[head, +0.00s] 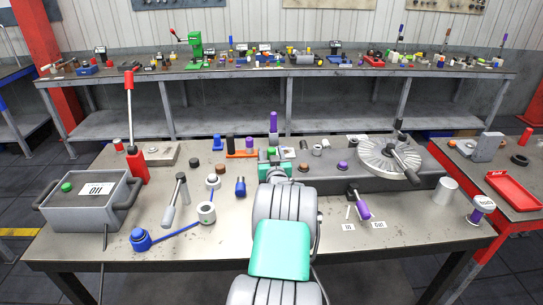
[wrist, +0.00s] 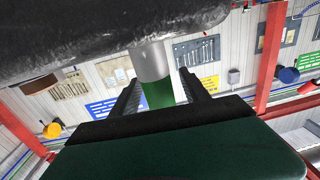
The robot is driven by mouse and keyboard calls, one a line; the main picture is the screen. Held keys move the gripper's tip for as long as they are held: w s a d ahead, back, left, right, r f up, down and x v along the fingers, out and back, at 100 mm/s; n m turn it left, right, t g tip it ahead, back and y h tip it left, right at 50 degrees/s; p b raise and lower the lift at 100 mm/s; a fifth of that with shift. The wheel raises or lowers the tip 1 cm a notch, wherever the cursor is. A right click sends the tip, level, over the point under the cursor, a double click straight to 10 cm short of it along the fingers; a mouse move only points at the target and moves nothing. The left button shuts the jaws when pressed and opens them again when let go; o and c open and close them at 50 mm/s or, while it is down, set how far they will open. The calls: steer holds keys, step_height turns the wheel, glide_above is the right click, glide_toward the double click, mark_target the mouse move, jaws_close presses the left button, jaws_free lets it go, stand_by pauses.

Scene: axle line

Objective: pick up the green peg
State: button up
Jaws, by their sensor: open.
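In the wrist view the green peg (wrist: 158,93) shows between the two dark fingers of my gripper (wrist: 162,92). A pale grey cylindrical part (wrist: 150,62) adjoins the peg's upper end in that picture. The fingers stand apart on either side of the peg, with a gap visible at least on the right. In the head view my gripper (head: 275,160) is at the middle of the bench, by the left end of a long grey block. Small green surfaces show there, but my arm hides much of that spot and I cannot tell which is peg.
A purple peg (head: 273,122) stands just behind my gripper. The grey block (head: 330,184) carries a round ribbed plate with a handle (head: 389,159) to the right.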

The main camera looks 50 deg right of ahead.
mark_target(272, 152)
jaws_close()
stand_by(0.5)
steer(key=shift+r, duration=0.25)
step_height(272, 152, up, 2)
steer(key=shift+r+b, duration=0.1)
steer(key=shift+b, duration=0.9)
steer(key=s+a+r, duration=0.1)
steer(key=s+a+r+b, duration=0.1)
steer(key=r, duration=0.1)
steer(key=s+a+r, duration=0.1)
steer(key=r, duration=0.1)
steer(key=shift+a+r, duration=0.1)
steer(key=shift+r, duration=0.1)
steer(key=s+a+r+b, duration=0.2)
steer(key=s+a+r, duration=0.2)
steer(key=s+a, duration=0.2)
steer(key=shift+s+a+r+b, duration=0.15)
steer(key=shift+a+r+b, duration=0.25)
steer(key=shift+a, duration=0.3)
steer(key=shift+f+b, duration=0.1)
steer(key=shift+b, duration=0.3)
